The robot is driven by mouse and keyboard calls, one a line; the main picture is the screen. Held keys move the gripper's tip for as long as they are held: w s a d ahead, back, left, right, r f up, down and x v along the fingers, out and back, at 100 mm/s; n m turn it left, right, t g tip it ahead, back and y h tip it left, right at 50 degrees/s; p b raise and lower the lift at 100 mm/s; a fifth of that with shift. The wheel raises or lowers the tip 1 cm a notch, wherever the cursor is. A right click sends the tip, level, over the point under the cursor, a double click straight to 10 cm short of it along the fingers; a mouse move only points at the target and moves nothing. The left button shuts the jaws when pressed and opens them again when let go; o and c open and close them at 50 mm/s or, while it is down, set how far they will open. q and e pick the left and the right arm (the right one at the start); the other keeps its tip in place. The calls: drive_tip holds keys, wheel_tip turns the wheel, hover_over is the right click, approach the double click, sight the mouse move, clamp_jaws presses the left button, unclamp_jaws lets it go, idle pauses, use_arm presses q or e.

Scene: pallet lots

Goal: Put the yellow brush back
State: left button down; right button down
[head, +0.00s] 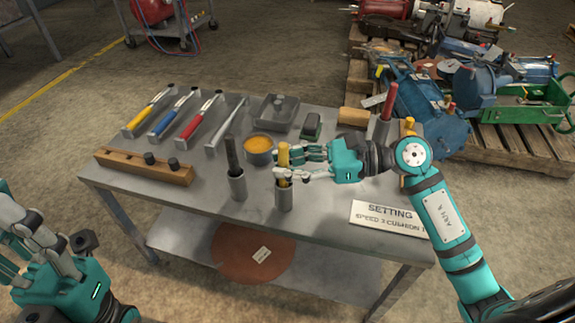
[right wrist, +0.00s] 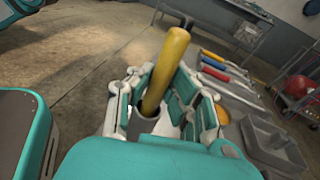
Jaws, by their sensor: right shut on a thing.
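The yellow brush (head: 284,158) shows as a yellow handle at the front of the grey table (head: 330,228). Its lower end is inside a grey metal cup (head: 284,197). My right gripper (head: 287,164) is shut on the handle from the right, just above the cup. In the right wrist view the yellow brush (right wrist: 168,65) rises, slightly tilted, between the fingers, with a dark tip. The cup (right wrist: 145,124) shows below it; the brush's lower end is hidden. My left gripper (head: 40,240) is off the table at the lower left; its finger opening is unclear.
A second cup (head: 237,186) with a dark handle stands to the left. Behind are a bowl of orange stuff (head: 260,146), a grey tray (head: 274,112) and files with coloured handles (head: 199,120). A wooden block (head: 145,166) lies left; a sign (head: 388,217) lies right.

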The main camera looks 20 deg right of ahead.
drive_tip(key=shift+f+b, duration=0.25)
drive_tip(key=shift+b, duration=0.05)
drive_tip(key=c, duration=1.3)
unclamp_jaws()
drive_tip(key=shift+r, duration=0.1)
drive_tip(key=shift+c, duration=0.2)
drive_tip(key=shift+o, duration=0.3)
